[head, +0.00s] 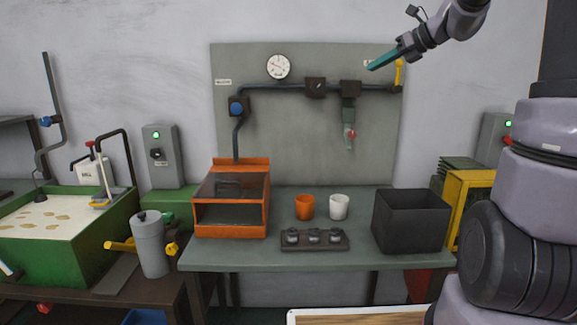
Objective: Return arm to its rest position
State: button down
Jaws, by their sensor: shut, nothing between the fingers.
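My gripper (384,60) is in the upper right of the head view, raised high in front of the grey wall panel (265,130). Its teal fingers are together and point left and slightly down. Nothing is held between them. It is well above the workbench and appears apart from everything. My arm comes in from the top edge, and part of it is out of the frame. Large grey links of my own body fill the right side.
The green workbench (215,256) holds an orange box (230,224), an orange cup (304,207), a white cup (339,206), a dark rack (315,246) with metal pieces and a dark open bin (410,222). A pipe (285,87) with a gauge (278,67) runs along the panel.

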jog(key=s+f+n+h, duration=0.3)
jog(key=s+f+n, duration=0.1)
jog(key=s+n, duration=0.8)
jog(key=s+f+n+g+h, duration=0.1)
jog(key=s+f+n+h, duration=0.2)
jog(key=s+n, duration=1)
jog(key=s+a+f, duration=0.1)
jog(key=s, duration=0.3)
jog(key=shift+s+h, duration=0.3)
jog(key=shift+s, duration=0.1)
